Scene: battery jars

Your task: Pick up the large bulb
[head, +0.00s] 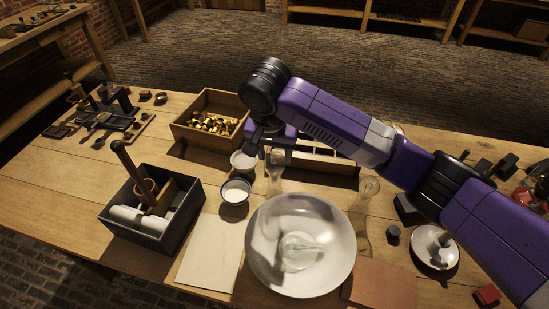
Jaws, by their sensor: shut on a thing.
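My gripper (275,152) is black and points down behind the big white bowl. It is shut on a clear glass piece (275,178), which looks like the large bulb. The glass hangs just below the fingers, and its upper end is hidden by them. I cannot tell whether its lower end touches the table. Another clear glass vessel (364,214) stands right of the bowl. A smaller glass piece (300,248) lies in the bowl.
The white bowl (262,270) takes the front middle. Small cups (235,191) stand to its left, beside a black box (146,239) with a wooden-handled tool. A wooden tray of brass pieces (185,132) and a divided tray lie behind.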

